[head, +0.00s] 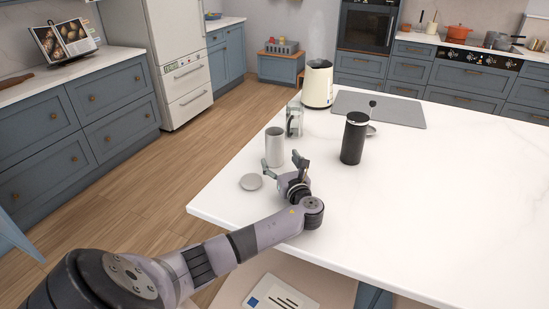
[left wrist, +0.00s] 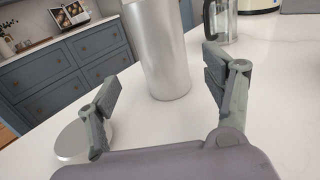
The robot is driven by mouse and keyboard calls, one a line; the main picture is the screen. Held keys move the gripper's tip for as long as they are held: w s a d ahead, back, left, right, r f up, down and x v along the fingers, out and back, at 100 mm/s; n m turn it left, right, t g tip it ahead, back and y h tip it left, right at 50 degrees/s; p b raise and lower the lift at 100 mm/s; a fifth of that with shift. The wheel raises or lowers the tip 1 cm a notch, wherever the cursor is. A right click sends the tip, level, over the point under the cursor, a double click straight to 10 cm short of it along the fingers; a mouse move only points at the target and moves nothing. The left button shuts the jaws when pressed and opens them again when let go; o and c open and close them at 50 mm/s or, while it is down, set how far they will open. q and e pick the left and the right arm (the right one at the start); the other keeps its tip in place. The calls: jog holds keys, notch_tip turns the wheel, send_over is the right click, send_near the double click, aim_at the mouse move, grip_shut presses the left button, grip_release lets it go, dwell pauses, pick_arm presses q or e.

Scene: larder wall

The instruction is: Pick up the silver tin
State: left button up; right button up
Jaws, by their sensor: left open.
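The silver tin (head: 274,147) stands upright on the white island top, near its left edge in the head view. It is a plain brushed cylinder and its top is open or lidless in the head view. In the left wrist view the tin (left wrist: 158,50) rises just beyond the fingers, its upper end cut off by the frame. My left gripper (head: 285,170) is open and empty, close in front of the tin. In the left wrist view its fingers (left wrist: 168,88) are spread, with the tin beyond and roughly between them. My right gripper is not in view.
A round silver lid (head: 251,182) lies left of my left gripper. A glass press (head: 294,120) stands just behind the tin, with a cream kettle (head: 317,84) farther back. A black canister (head: 354,138) stands to the right. The island's right front (head: 430,220) is clear.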

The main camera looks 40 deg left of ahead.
aim_at(278, 156)
pick_arm(q)
jog(key=shift+w+a, duration=0.15)
jog(key=shift+a, duration=0.05)
jog(key=shift+a+b, duration=0.1)
jog(key=shift+b, duration=0.2)
jog(key=b+x, duration=0.2)
jog(key=b, duration=0.1)
jog(key=b+x, duration=0.1)
jog(key=x, duration=0.1)
jog(key=shift+w+f, duration=0.2)
jog(key=shift+f, duration=0.05)
jog(key=shift+w+a+r+b, duration=0.15)
jog(key=shift+w+a+b, duration=0.1)
jog(key=shift+a+b, duration=0.1)
jog(key=shift+r, duration=0.15)
jog(key=shift+c, duration=0.2)
jog(key=c, duration=1.4)
